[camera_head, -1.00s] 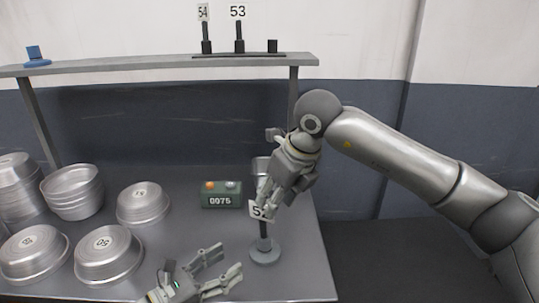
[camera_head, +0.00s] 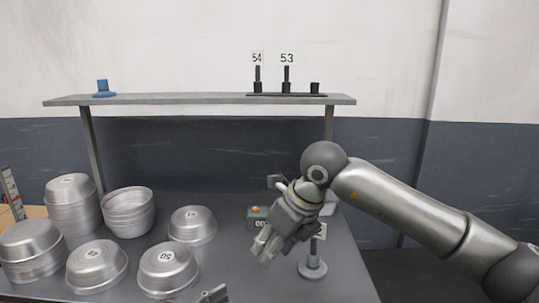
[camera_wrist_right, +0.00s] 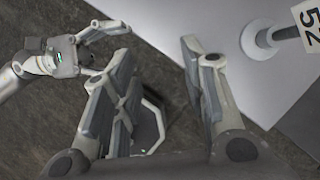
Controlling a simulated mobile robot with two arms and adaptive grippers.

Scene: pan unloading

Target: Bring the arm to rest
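My right arm reaches in from the right in the head view. Its gripper (camera_head: 262,252) points down and left, above the table and left of the number stand (camera_head: 313,268), apart from it. In the right wrist view this gripper (camera_wrist_right: 160,58) has its fingers spread with nothing between them. The stand, with a round grey base and a plate reading 52 (camera_wrist_right: 308,28), shows at the top right there. My left gripper (camera_wrist_right: 118,42) shows open and empty at the upper left of the wrist view. Only its fingertip shows at the head view's bottom edge.
Several metal pans, such as the one marked 50 (camera_head: 168,268), stand singly and stacked on the table's left. A green counter box (camera_head: 257,214) is partly hidden behind my right gripper. A shelf (camera_head: 190,101) behind holds plates 54 and 53 and a blue item (camera_head: 102,88).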

